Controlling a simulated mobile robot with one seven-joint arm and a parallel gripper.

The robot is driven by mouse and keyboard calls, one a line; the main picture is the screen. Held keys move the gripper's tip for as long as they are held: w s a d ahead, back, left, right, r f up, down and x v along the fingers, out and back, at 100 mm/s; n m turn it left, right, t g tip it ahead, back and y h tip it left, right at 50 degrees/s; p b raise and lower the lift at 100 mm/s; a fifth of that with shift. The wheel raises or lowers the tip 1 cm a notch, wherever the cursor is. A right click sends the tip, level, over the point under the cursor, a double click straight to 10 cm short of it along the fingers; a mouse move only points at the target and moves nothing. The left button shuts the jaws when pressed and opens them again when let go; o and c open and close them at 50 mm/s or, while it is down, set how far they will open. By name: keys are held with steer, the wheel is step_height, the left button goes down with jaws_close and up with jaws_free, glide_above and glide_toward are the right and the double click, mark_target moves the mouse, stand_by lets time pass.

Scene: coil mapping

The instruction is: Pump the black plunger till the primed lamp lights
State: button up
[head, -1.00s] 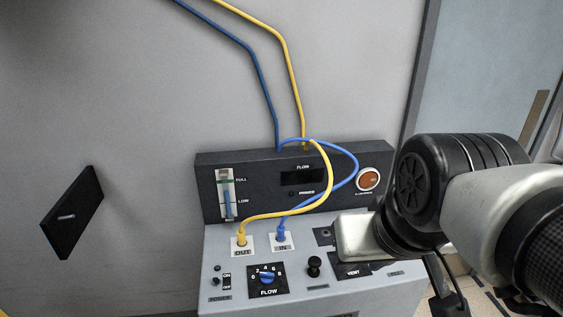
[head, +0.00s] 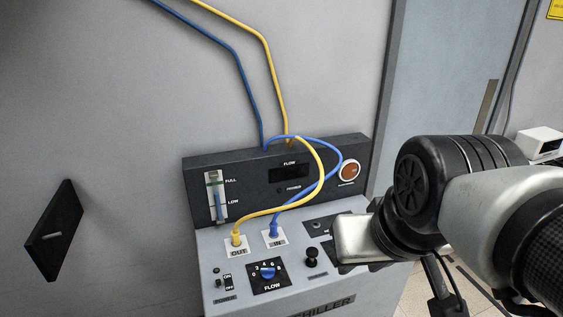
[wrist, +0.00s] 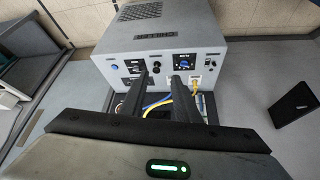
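The black plunger (head: 312,257) is a small round knob standing up from the chiller's sloped top, right of the flow dial. It also shows in the wrist view (wrist: 157,66), framed between my fingertips but beyond them; I see no contact. My gripper (wrist: 160,78) is open, with its two dark fingers apart and nothing between them. The primed lamp (head: 279,190) is a tiny dark dot under the flow display and looks unlit.
The flow dial (head: 267,272) and power switch (head: 227,283) lie left of the plunger. Yellow (head: 318,165) and blue (head: 333,170) hoses loop from the OUT and IN ports over the panel. An orange round lamp (head: 349,171) is at the panel's right. A black wall plate (head: 55,230) is at left.

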steer(key=shift+d, duration=0.1)
steer(key=shift+w, duration=0.1)
steer(key=shift+c, duration=1.3)
jaws_close()
